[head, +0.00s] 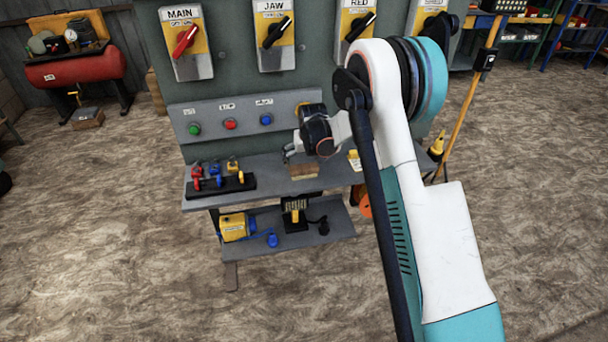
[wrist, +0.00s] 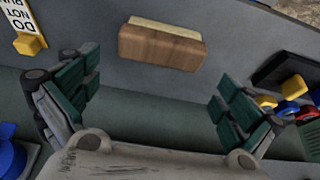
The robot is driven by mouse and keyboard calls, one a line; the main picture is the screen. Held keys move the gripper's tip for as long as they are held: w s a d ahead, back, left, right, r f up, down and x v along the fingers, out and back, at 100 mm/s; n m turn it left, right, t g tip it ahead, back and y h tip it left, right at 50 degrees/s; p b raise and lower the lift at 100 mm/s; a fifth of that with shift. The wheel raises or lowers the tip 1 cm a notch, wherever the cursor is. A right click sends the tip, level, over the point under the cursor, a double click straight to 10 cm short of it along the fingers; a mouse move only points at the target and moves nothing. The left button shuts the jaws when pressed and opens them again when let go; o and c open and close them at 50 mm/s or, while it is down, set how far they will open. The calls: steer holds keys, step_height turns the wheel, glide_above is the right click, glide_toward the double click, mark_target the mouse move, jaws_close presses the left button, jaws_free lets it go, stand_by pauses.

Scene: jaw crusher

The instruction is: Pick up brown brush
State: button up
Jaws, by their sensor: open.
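The brown brush (head: 303,172) lies on the grey shelf of the control panel, right of the middle, in the head view. In the wrist view the brush (wrist: 160,47) shows a wood-brown block with a pale bristle strip along its upper edge. My gripper (wrist: 155,92) is open, its green-padded fingers spread wide to either side with nothing between them. The brush lies beyond the fingertips, apart from both. In the head view my gripper (head: 289,154) hangs just above the shelf and the brush, partly hidden by my wrist.
A dark rack (head: 221,187) with red, blue and yellow padlocks stands on the shelf (head: 270,186) left of the brush. A yellow-and-white tag (head: 355,160) is to its right. Push buttons (head: 230,124) line the panel behind. A lower shelf (head: 335,215) holds a yellow device (head: 235,227).

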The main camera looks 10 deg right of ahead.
mark_target(304, 167)
steer(key=x, duration=0.1)
steer(key=b+x, duration=0.1)
steer(key=x, duration=0.1)
steer(key=s+b+x, duration=0.1)
steer(key=x, duration=0.1)
steer(key=shift+f, duration=0.25)
steer(key=shift+w+f, duration=0.25)
steer(key=shift+f, duration=0.05)
steer(key=shift+r, duration=0.1)
steer(key=shift+c, duration=0.6)
steer(key=c, duration=0.7)
